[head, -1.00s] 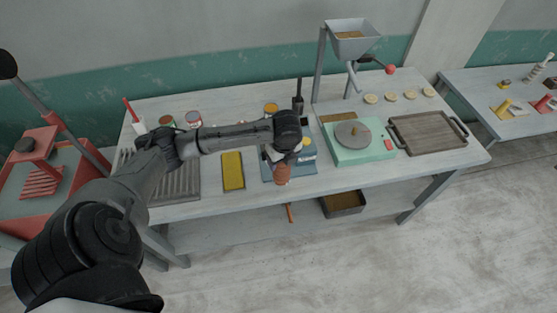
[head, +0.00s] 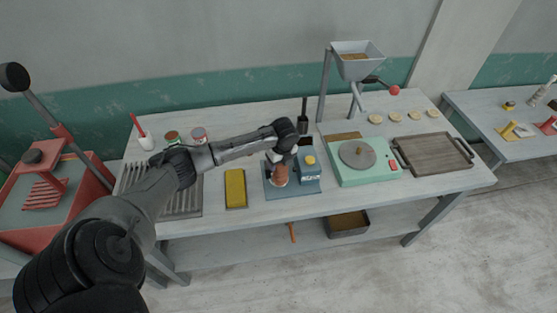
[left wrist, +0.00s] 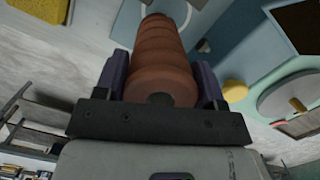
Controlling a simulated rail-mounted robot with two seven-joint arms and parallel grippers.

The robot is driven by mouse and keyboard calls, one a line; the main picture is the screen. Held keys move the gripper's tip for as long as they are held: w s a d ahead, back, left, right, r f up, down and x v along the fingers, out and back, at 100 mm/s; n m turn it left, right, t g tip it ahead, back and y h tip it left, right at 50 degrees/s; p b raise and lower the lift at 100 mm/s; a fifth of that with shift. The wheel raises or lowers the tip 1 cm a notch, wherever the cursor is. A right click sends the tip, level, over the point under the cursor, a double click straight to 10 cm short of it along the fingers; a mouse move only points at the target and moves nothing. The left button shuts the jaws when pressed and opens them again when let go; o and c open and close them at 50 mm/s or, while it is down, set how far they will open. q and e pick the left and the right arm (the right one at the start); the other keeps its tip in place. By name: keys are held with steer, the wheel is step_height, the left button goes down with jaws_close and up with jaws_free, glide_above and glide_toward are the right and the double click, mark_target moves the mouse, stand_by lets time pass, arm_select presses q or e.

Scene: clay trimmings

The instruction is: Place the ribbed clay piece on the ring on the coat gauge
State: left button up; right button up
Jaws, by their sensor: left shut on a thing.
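The ribbed clay piece (head: 279,175) is reddish brown. My left gripper (head: 281,163) is shut on it and holds it over the blue coat gauge (head: 309,184). In the left wrist view the clay piece (left wrist: 162,55) lies between the two fingers of my left gripper (left wrist: 158,75). The gauge has a yellow knob (head: 310,160). A pale curved edge, perhaps the ring (left wrist: 204,45), shows beyond the clay piece in the left wrist view, mostly hidden by it. I cannot tell whether the clay piece touches the gauge. My right gripper is not in view.
A yellow block (head: 235,188) lies left of the gauge. A green scale-like device with a round plate (head: 358,154) and a wooden tray (head: 432,155) stand to the right. A dark upright tool (head: 303,123) stands behind the gauge. The table's front strip is mostly clear.

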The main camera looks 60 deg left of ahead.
arm_select(q)
steer(key=shift+w+a+f, duration=0.25)
steer(key=shift+a+f, duration=0.25)
steer(key=shift+a, duration=0.15)
steer(key=shift+w+a+f, duration=0.2)
steer(key=shift+a+f, duration=0.3)
steer(key=shift+a, duration=0.15)
steer(key=shift+f, duration=0.1)
steer(key=o, duration=1.3)
steer(key=shift+f, duration=0.1)
